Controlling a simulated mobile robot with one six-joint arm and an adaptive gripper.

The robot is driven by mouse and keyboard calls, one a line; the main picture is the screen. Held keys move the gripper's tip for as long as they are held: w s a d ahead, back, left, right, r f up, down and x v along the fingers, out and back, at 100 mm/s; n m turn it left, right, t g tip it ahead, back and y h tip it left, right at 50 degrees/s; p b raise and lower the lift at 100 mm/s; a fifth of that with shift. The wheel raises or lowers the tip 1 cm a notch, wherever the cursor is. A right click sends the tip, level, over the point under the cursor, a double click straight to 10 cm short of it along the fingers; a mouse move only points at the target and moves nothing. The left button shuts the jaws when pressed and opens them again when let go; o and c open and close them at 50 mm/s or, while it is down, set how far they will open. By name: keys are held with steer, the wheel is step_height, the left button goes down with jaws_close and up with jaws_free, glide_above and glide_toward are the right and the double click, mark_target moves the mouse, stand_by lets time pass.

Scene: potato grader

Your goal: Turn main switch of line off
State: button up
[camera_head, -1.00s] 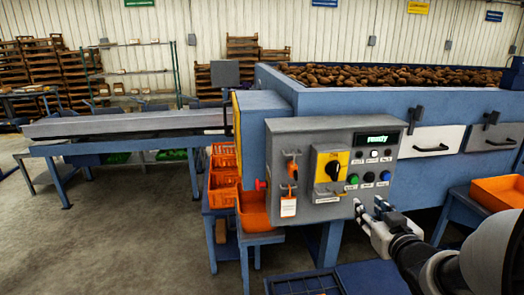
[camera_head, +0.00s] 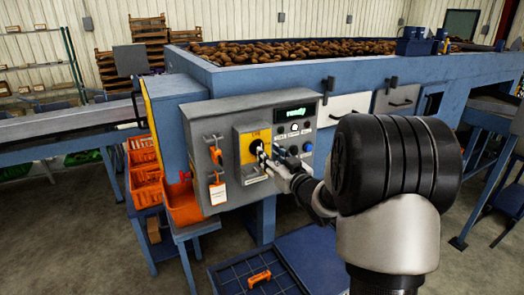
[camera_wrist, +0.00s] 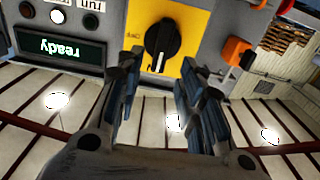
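The main switch is a black rotary knob on a yellow plate (camera_head: 244,150) on the grey control box (camera_head: 226,122). The wrist view is upside down and shows the knob (camera_wrist: 162,45) with a pale mark at its lower end in that picture. My gripper (camera_head: 266,158) is at the front of the plate and partly covers the knob in the head view. In the wrist view my gripper (camera_wrist: 160,72) is open, its fingers apart with the knob between and just beyond the tips. I cannot tell whether a finger touches it.
A lit display (camera_head: 295,113) reads "ready" above several push buttons. An orange padlock (camera_head: 215,155) and a tag (camera_head: 217,192) hang left of the switch. Orange crates (camera_head: 145,185) stand left below; a blue tray (camera_head: 262,285) with an orange item lies below the box.

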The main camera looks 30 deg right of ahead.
mark_target(262, 147)
steer(key=shift+w, duration=2.8)
steer(key=shift+c, duration=0.4)
jaws_close()
